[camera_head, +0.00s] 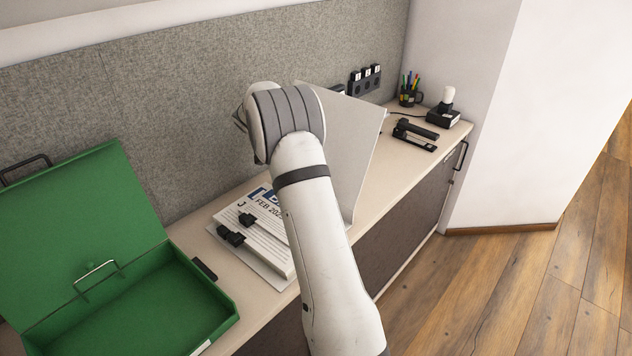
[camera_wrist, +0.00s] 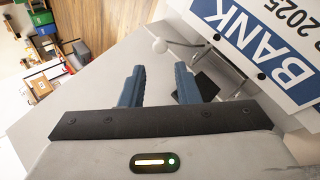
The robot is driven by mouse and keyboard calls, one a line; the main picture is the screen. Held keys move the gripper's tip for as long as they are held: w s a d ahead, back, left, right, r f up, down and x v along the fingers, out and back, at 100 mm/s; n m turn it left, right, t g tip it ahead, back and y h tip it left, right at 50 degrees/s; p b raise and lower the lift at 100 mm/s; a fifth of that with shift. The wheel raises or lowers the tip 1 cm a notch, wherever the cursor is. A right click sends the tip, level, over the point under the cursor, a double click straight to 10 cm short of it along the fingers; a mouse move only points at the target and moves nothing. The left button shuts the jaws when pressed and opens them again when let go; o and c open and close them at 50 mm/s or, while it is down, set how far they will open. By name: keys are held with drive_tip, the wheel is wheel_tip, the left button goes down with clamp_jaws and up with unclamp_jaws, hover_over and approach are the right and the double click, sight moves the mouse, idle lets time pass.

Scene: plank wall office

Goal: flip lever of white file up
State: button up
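The white file lies open on the counter. Its pale cover (camera_head: 358,135) stands tilted up in the head view, partly behind my arm. A label reading BANK and FEB 2025 (camera_head: 268,200) shows beside my arm, and also at the upper right of the wrist view (camera_wrist: 262,38). The lever's exact tilt is unclear.
An open green file (camera_head: 130,300) with a wire lever is at the left. A black stapler (camera_head: 415,134), pen cup (camera_head: 410,92) and socket strip (camera_head: 364,80) are farther right. A grey partition (camera_head: 170,90) runs behind.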

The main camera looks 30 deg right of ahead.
drive_tip(key=shift+w+a+r, duration=0.2)
drive_tip(key=shift+a+r, duration=0.05)
drive_tip(key=shift+r, duration=0.15)
drive_tip(key=shift+c, duration=0.3)
